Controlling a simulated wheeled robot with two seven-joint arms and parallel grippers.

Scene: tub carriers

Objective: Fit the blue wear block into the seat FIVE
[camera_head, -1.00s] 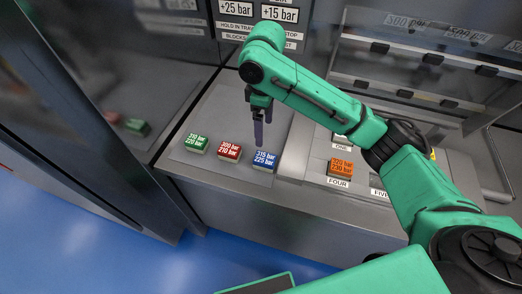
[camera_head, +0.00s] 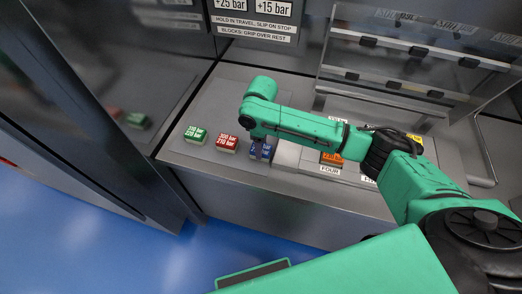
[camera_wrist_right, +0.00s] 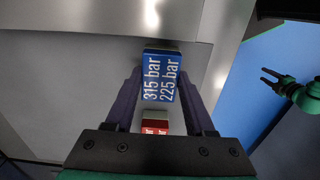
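The blue wear block (camera_head: 261,151), marked 315 bar / 225 bar, lies on the grey ledge. It shows clearly in the right wrist view (camera_wrist_right: 161,78). My right gripper (camera_wrist_right: 160,82) is open, one finger on each side of the blue block; I cannot tell whether they touch it. In the head view the right gripper (camera_head: 261,148) is at the block and partly hides it. Seat FIVE is hidden behind my right arm. My left gripper (camera_wrist_right: 270,77) shows at the right of the wrist view, its fingers apart and empty.
A red block (camera_head: 226,143) and a green block (camera_head: 196,135) stand left of the blue one. An orange block (camera_head: 331,158) sits at the FOUR label (camera_head: 330,170). A rack (camera_head: 400,60) stands behind the seats. A sign panel (camera_head: 256,30) hangs at the back.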

